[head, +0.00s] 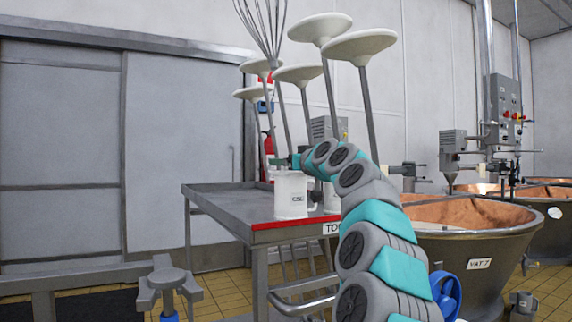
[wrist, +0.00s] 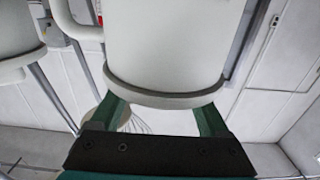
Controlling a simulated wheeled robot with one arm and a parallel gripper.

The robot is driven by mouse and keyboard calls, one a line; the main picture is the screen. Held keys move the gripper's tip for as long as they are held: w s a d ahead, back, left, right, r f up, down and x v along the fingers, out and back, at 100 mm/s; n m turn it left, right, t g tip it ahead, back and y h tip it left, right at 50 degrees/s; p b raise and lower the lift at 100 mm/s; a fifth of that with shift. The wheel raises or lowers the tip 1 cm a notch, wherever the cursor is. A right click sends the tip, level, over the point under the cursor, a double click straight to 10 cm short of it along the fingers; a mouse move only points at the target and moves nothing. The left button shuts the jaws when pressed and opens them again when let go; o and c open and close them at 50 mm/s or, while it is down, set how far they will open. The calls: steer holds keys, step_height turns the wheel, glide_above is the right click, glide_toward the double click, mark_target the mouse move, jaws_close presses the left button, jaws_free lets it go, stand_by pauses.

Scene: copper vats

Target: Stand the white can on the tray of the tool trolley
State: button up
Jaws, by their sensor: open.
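My gripper (head: 285,162) is at the can's top. In the wrist view the white can (wrist: 170,45) fills the upper middle, and its rim lies between the green fingers of my open gripper (wrist: 165,118). I cannot tell whether the fingers touch it. In the head view my arm hides part of the tray to the right.
A second white vessel (head: 331,198) stands just right of the can, partly behind my arm. Long white-headed tools and a whisk (head: 262,25) rise behind. Copper vats (head: 470,215) stand at right. The tray's left part is clear.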

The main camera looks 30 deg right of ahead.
steer(key=s+b, duration=0.2)
steer(key=s, duration=0.9)
steer(key=shift+s+d, duration=0.2)
stand_by(1.1)
